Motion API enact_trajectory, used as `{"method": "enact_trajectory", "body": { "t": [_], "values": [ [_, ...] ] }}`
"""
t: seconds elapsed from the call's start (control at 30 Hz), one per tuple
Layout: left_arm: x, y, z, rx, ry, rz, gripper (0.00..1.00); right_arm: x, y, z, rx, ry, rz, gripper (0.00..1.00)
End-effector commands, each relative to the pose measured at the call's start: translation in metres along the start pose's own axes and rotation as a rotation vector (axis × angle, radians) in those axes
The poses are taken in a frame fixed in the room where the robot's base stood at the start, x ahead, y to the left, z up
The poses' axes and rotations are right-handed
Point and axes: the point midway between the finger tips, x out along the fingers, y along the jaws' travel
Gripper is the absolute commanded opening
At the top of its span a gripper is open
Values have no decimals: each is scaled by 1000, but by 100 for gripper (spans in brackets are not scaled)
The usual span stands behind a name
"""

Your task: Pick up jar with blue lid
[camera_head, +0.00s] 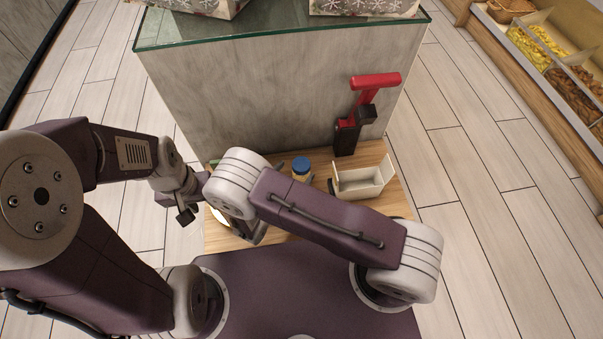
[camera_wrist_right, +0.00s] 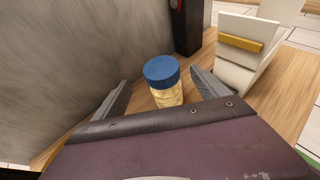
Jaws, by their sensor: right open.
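The jar with the blue lid (camera_head: 301,164) stands upright on the wooden board, partly hidden below by my right arm. In the right wrist view the jar (camera_wrist_right: 164,82) shows a blue lid and a pale yellow body. My right gripper (camera_wrist_right: 160,84) is open, with one finger on each side of the jar and visible gaps between them and it. My left gripper (camera_head: 184,211) is off to the left, beside the board's left edge, away from the jar. Its finger opening is not clear.
A white open box (camera_head: 372,190) stands right of the jar. A red-and-black tool (camera_head: 350,133) stands behind it, against the grey panel (camera_head: 255,85). The wooden board (camera_head: 385,212) is narrow. Shelves with food bins (camera_head: 548,48) are at the far right.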

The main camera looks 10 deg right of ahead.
Motion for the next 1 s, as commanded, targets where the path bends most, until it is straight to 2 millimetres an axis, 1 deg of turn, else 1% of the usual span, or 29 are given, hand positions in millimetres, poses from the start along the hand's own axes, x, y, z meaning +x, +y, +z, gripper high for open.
{"method": "enact_trajectory", "body": {
  "t": [0.13,0.23,0.33,0.53,0.57,0.6,0.67,0.7,0.77,0.8,0.83,0.87,1.0],
  "values": [
    [23,0,2,0,0,0,36,27,-4,-9,2,0,-6,84],
    [29,-1,3,0,0,0,36,43,-5,-7,3,1,-6,84],
    [31,-1,3,0,0,0,36,51,-4,-5,2,1,-4,84],
    [29,-1,3,0,0,0,36,51,-4,-3,1,1,-2,84],
    [29,-1,3,0,0,0,36,51,-4,-3,1,1,-2,79],
    [29,-1,3,0,0,0,36,51,-4,-3,1,1,-2,68],
    [29,-1,3,0,0,0,36,51,-4,-3,1,1,-2,51],
    [29,-1,3,0,0,0,36,51,-4,-3,1,1,-2,40],
    [29,-1,3,0,0,0,36,51,-4,-3,1,1,-2,23],
    [29,-1,3,0,0,0,36,51,-4,-3,1,1,-2,12],
    [29,-1,3,0,0,0,36,51,-4,-3,1,1,-2,4],
    [29,-1,3,0,0,0,36,50,-4,-3,1,0,-2,0],
    [29,-1,3,0,0,0,36,50,-4,-3,1,0,-2,0]
  ]
}}
